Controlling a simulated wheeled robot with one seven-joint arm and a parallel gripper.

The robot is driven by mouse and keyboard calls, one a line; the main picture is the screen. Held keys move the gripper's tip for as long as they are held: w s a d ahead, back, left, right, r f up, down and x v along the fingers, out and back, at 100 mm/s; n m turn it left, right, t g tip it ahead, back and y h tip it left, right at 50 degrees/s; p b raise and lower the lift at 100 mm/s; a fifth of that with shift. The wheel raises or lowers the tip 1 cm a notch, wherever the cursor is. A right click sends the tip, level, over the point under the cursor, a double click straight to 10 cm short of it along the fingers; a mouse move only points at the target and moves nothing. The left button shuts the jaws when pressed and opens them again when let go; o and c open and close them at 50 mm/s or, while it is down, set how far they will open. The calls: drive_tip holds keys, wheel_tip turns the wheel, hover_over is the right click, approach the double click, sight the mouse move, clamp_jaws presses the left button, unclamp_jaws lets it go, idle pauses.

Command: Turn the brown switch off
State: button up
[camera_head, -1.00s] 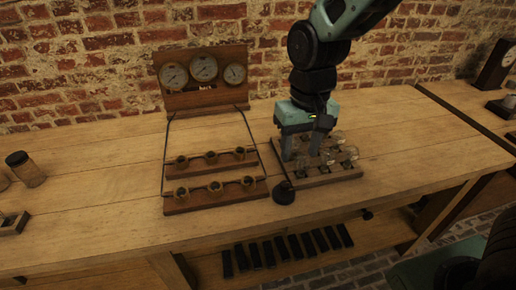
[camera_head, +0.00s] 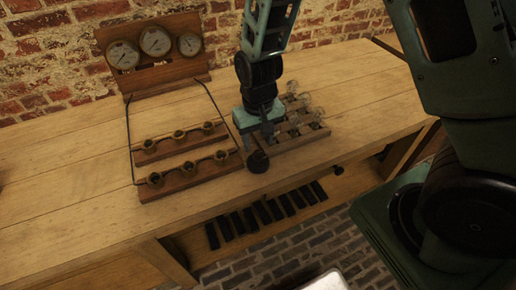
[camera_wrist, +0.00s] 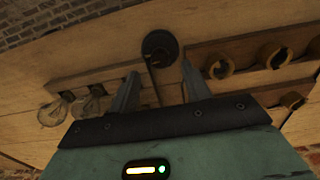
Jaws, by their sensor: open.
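My gripper (camera_head: 263,140) points down just behind the switch in the head view. I cannot tell whether a finger touches the switch.
Two wooden racks with brass-coloured rings (camera_head: 185,179) stand left of the switch, close to one finger. A board with glass bulbs (camera_head: 303,138) is on the right. A gauge panel (camera_head: 155,62) stands behind. The bench's front left (camera_head: 60,225) is clear.

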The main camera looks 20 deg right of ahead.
sight(259, 153)
drive_tip(key=shift+f, duration=2.15)
drive_tip(key=c, duration=1)
